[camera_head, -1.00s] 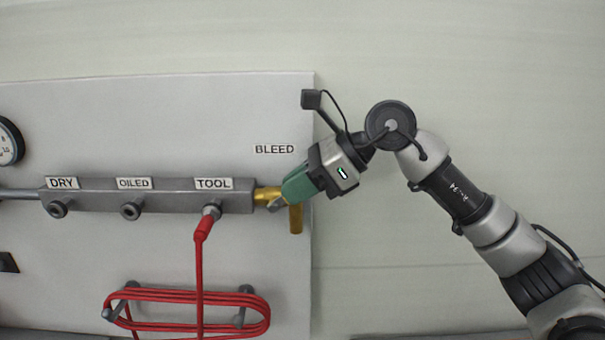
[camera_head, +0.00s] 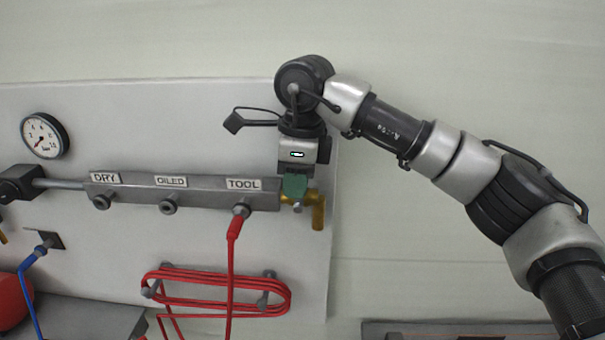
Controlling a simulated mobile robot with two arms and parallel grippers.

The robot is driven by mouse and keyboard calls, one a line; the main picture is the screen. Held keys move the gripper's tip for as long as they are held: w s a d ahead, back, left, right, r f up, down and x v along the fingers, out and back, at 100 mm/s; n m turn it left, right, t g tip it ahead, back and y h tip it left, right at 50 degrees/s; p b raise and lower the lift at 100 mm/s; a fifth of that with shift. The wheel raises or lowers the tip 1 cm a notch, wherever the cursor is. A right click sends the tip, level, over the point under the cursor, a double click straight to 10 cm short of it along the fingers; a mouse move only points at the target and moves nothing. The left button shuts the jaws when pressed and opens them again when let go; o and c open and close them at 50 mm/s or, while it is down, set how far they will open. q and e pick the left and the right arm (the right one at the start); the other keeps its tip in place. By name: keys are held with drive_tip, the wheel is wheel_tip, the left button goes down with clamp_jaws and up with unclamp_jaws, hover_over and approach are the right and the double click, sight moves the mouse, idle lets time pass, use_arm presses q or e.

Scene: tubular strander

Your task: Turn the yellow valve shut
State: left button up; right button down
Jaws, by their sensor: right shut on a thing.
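The yellow valve (camera_head: 317,202) is a brass-coloured fitting at the right end of the grey manifold, with a spout that bends down. My right gripper (camera_head: 296,190) comes to it from above and points down. Its green fingers are shut at the valve's body and hide the part they hold, which I take to be the valve's handle. A small grey piece shows just below the fingertips. My left gripper is not in view.
The grey manifold (camera_head: 225,192) has DRY, OILED and TOOL ports. A red hose (camera_head: 231,270) hangs from TOOL beside a coiled red hose (camera_head: 190,275). A gauge (camera_head: 44,136) is at the upper left. The wall right of the panel is clear.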

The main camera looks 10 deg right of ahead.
drive_tip(key=shift+a+h, duration=0.25)
drive_tip(key=shift+h, duration=0.25)
drive_tip(key=shift+f, duration=0.15)
drive_tip(key=c, duration=1.5)
unclamp_jaws()
drive_tip(key=shift+a, duration=0.1)
drive_tip(key=shift+w, duration=0.1)
wheel_tip(320, 180, up, 11)
drive_tip(key=shift+f+b, duration=0.1)
drive_tip(key=shift+b, duration=0.6)
